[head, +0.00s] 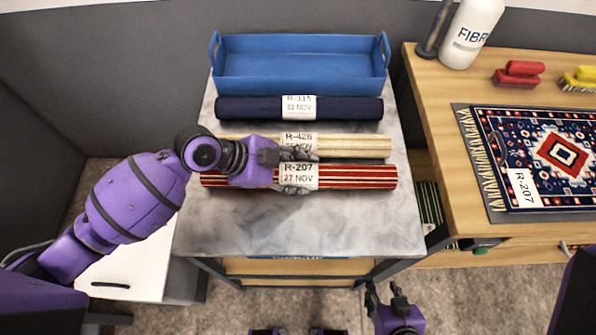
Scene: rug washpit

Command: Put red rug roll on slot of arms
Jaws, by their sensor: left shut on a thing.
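The gripper and wrist hide part of the roll's left half. The roll seems level and close to the table top; I cannot tell whether it is lifted. My right gripper (384,289) is open and empty, in front of the table at the lower right. I cannot make out a slot of arms.
A cream roll (365,147) lies just behind the red one, and a navy roll (350,108) behind that. A blue tray (300,64) stands at the back. The wooden bench (430,110) at right holds a patterned rug (510,140), brushes and a white bottle (472,32). The table front (300,230) is clear.

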